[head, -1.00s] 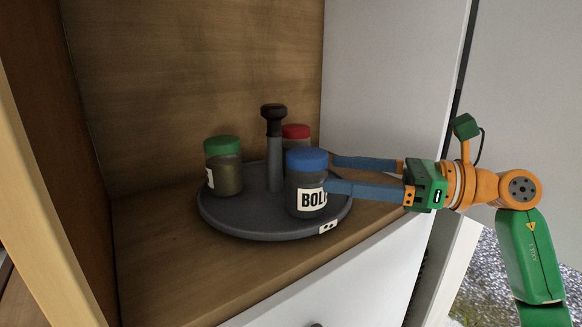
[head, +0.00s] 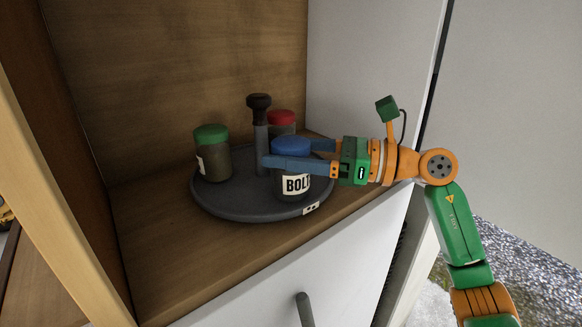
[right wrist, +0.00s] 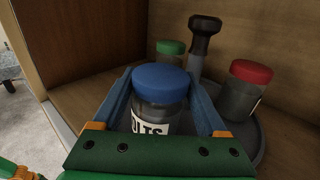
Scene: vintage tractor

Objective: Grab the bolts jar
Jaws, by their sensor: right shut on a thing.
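My right gripper (head: 285,157) reaches in from the right and is shut on the jar, one blue finger on each side below the lid. The right wrist view shows the jar (right wrist: 160,88) between both fingers. The near finger hides part of the jar in the head view. My left gripper is not in view.
A green-lidded jar (head: 212,155) stands at the turntable's left and a red-lidded jar (head: 282,121) behind the bolts jar. A dark upright handle (head: 260,130) rises from the turntable's middle. Wooden cabinet walls enclose the back and left; a drawer handle (head: 305,310) sticks out below.

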